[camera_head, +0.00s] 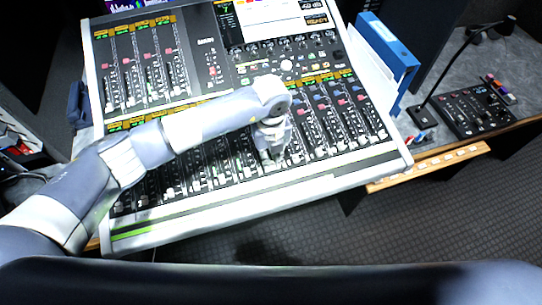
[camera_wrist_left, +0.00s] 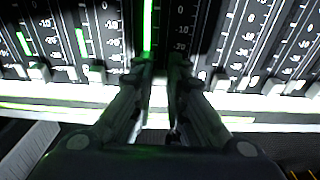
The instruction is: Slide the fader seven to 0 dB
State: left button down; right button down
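The mixing console (camera_head: 290,205) fills the middle of the head view, with a row of faders along its near half. My left gripper (camera_head: 271,155) points down at this row, right of its middle, and covers the faders under it. In the left wrist view the two dark fingers (camera_wrist_left: 161,66) stand a small gap apart over a dark fader strip. A green lit bar (camera_wrist_left: 148,28) runs just beyond the left finger. Fader seven's number is not readable. My right gripper is not in view.
Light fader caps (camera_wrist_left: 97,74) stand low on the strips left of the fingers, and more (camera_wrist_left: 272,86) on the right. A blue binder (camera_head: 388,45) stands at the console's right edge. A small black panel (camera_head: 470,110) with a gooseneck microphone is further right.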

pick_arm(q)
jog(key=shift+w+a+b, duration=0.1)
jog(key=shift+w+b, duration=0.25)
jog(key=w+b, duration=0.1)
jog(key=w+a+b, duration=0.1)
jog(key=w, duration=0.1)
jog(key=w+b, duration=0.1)
jog(key=w, duration=0.1)
jog(key=shift+w+a+r+b, duration=0.15)
jog(key=shift+a+r+b, duration=0.1)
jog(key=shift+a+b, duration=0.15)
jog(key=shift+w+a+r, duration=0.1)
jog(key=shift+w+r, duration=0.15)
jog(key=shift+w, duration=0.15)
jog(key=c, duration=1.6)
grip_release()
jog(key=shift+r, duration=0.15)
notch_tip(320, 180, up, 12)
